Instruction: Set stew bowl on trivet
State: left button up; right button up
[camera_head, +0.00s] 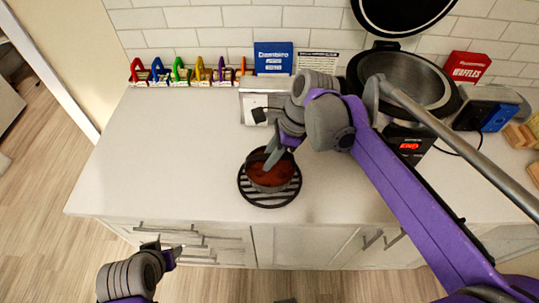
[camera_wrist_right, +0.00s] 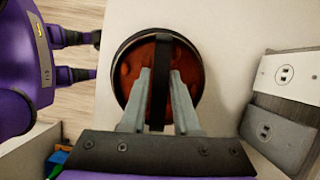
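The stew bowl (camera_head: 268,176) is dark-rimmed with red-brown stew and a black handle across its top. It is over the round black trivet (camera_head: 270,204), whose front bars show; whether it rests fully on it I cannot tell. In the right wrist view the bowl (camera_wrist_right: 130,73) fills the middle and the trivet is not distinct. My right gripper (camera_head: 273,153) is above the bowl; in the wrist view its grey fingers (camera_wrist_right: 161,75) press close on both sides of the handle. My left gripper (camera_head: 168,252) is low at the counter's front edge, empty, fingers apart.
A red Waffles box (camera_head: 468,67) and a blue box (camera_head: 273,57) are near the wall. The left counter (camera_head: 165,150) is clear.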

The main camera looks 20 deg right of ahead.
jog(key=shift+o, duration=1.4)
jog(key=shift+r, duration=0.15)
jog(key=shift+d+r, duration=0.1)
jog(key=shift+r, duration=0.2)
jog(key=v, duration=1.1)
jog(key=shift+r+p, duration=0.25)
jog(key=shift+p, duration=0.2)
jog(key=shift+s, duration=0.1)
